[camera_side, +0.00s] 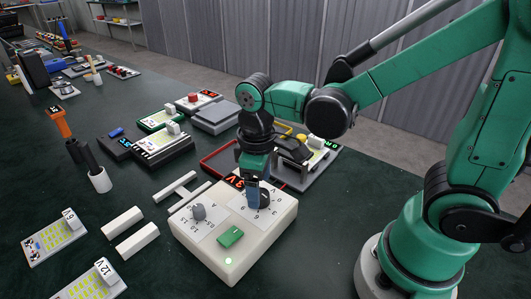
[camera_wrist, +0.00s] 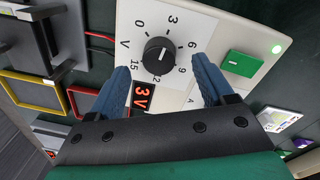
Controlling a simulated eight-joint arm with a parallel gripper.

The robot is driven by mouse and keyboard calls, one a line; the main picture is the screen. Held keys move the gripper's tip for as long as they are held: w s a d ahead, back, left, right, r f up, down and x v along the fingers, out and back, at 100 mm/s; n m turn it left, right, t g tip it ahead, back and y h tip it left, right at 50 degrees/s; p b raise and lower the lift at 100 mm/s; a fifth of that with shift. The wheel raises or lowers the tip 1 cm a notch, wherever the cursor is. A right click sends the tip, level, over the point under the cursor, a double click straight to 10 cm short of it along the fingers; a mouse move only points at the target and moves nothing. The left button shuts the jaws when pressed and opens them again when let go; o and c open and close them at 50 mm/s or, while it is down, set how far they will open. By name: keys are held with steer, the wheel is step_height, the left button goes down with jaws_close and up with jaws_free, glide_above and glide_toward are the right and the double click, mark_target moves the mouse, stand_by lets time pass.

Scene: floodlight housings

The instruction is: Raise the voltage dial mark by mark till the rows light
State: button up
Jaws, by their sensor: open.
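A white supply box (camera_side: 238,252) stands on the table, with a black voltage dial (camera_wrist: 160,57) marked 0 to 15. The dial's white pointer appears to face the 3, and the red display (camera_wrist: 143,96) reads 3 V. My gripper (camera_wrist: 161,65) is open over the box, with one blue finger on each side of the dial; whether they touch it I cannot tell. In the side view my gripper (camera_side: 254,185) covers much of the dial. A panel with a pale rowed face (camera_side: 317,160) sits at a dark stand behind the box; whether its rows are lit is unclear.
The box has a green switch (camera_wrist: 242,64), a lit green lamp (camera_wrist: 276,49) and a second, grey dial (camera_side: 198,212). Red wires (camera_wrist: 98,36) run off its dial side. Loose rowed panels (camera_side: 55,238), white bars (camera_side: 122,222) and a tool cup (camera_side: 100,181) stand to the left.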

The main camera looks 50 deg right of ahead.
steer(key=shift+f, duration=1.05)
jaws_close()
steer(key=shift+m, duration=0.3)
steer(key=m, duration=0.5)
steer(key=shift+d, duration=0.1)
steer(key=m, duration=0.5)
steer(key=shift+w, duration=0.1)
